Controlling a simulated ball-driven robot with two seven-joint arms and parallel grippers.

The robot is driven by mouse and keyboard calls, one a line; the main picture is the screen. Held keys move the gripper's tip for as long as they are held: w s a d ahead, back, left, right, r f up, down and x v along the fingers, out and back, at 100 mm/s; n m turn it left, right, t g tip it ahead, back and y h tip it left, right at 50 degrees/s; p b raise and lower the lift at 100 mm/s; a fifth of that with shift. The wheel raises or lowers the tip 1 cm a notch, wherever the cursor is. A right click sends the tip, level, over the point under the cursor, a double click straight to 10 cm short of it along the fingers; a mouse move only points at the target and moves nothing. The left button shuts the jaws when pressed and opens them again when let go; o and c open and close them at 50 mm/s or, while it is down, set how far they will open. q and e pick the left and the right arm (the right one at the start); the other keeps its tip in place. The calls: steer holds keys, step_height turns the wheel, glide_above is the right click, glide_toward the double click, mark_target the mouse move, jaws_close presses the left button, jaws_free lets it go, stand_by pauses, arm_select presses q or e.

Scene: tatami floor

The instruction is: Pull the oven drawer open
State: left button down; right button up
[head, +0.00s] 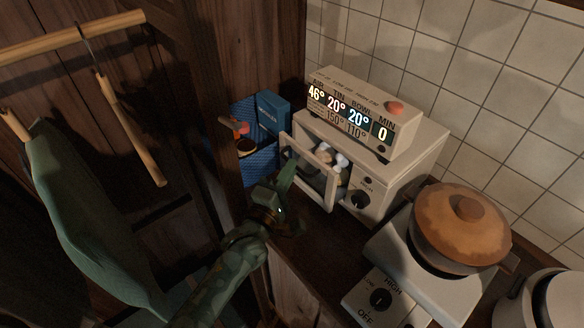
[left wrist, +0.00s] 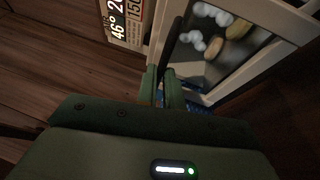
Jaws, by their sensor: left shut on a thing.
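The small white oven (head: 372,172) stands on the dark counter against the tiled wall. Its glass-windowed front (head: 305,172) stands out from the body, partly open, with pale rounded items (head: 335,157) showing behind it. In the left wrist view the front's white frame (left wrist: 272,75) and a dark handle bar (left wrist: 172,42) are close up. My left gripper (head: 287,178) is at the front's near side. Its green fingers (left wrist: 161,85) are shut on the handle bar. The gripped part is mostly hidden in the head view. My right gripper is not in view.
A lit display box (head: 362,110) sits on the oven. A lidded pot (head: 462,225) stands on a hotplate (head: 385,300) to the right. A blue basket (head: 232,160) and blue box (head: 273,114) are left of the oven. A wooden post and hanging green garment (head: 85,215) are at left.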

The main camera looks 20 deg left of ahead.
arm_select(q)
steer(key=c, duration=1.5)
jaws_free()
